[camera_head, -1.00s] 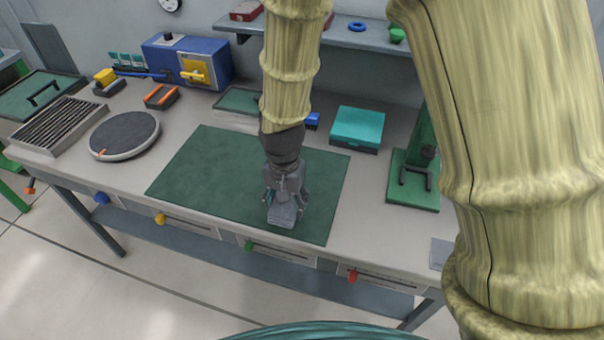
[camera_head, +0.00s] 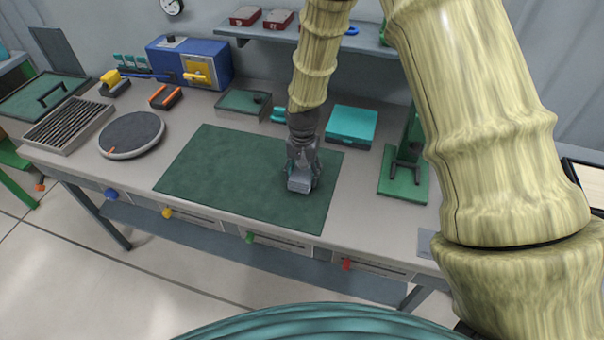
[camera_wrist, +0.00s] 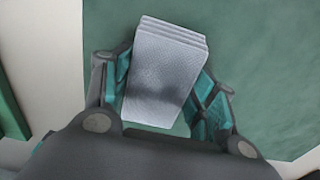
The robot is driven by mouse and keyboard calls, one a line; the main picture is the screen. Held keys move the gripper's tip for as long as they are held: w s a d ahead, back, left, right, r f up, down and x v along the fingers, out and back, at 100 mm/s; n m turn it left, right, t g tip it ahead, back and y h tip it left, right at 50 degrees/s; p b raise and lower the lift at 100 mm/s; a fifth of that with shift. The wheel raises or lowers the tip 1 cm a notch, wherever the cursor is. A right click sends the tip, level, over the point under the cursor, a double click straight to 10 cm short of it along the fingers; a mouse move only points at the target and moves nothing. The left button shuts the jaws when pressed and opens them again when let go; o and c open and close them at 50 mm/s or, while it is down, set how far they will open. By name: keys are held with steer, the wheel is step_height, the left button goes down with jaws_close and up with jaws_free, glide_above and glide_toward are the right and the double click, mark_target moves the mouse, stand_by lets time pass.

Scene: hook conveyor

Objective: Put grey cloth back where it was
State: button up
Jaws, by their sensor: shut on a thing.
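The grey cloth (camera_wrist: 163,72) is a folded, layered block between the two teal-padded fingers of my gripper (camera_wrist: 160,95) in the wrist view. In the head view my gripper (camera_head: 302,178) points down over the right part of the green mat (camera_head: 230,180), shut on the cloth (camera_head: 300,185). I cannot tell whether the cloth touches the mat.
A flat grey patch (camera_head: 426,244) lies at the bench's front right. A green stand (camera_head: 403,180) and a teal box (camera_head: 352,126) are right of the mat. A round dark turntable (camera_head: 132,133) and a slatted tray (camera_head: 68,124) are left. The mat's left part is clear.

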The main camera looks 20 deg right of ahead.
mark_target(302, 171)
steer(key=shift+w+f, duration=0.25)
steer(key=shift+f, duration=0.55)
steer(key=shift+s+r, duration=0.1)
steer(key=shift+s, duration=0.2)
steer(key=shift+w+f, duration=0.15)
steer(key=shift+f, duration=0.1)
steer(key=o, duration=1.2)
steer(key=shift+r, duration=0.1)
steer(key=shift+r, duration=0.1)
steer(key=shift+r+b, duration=1.95)
steer(key=shift+r, duration=4)
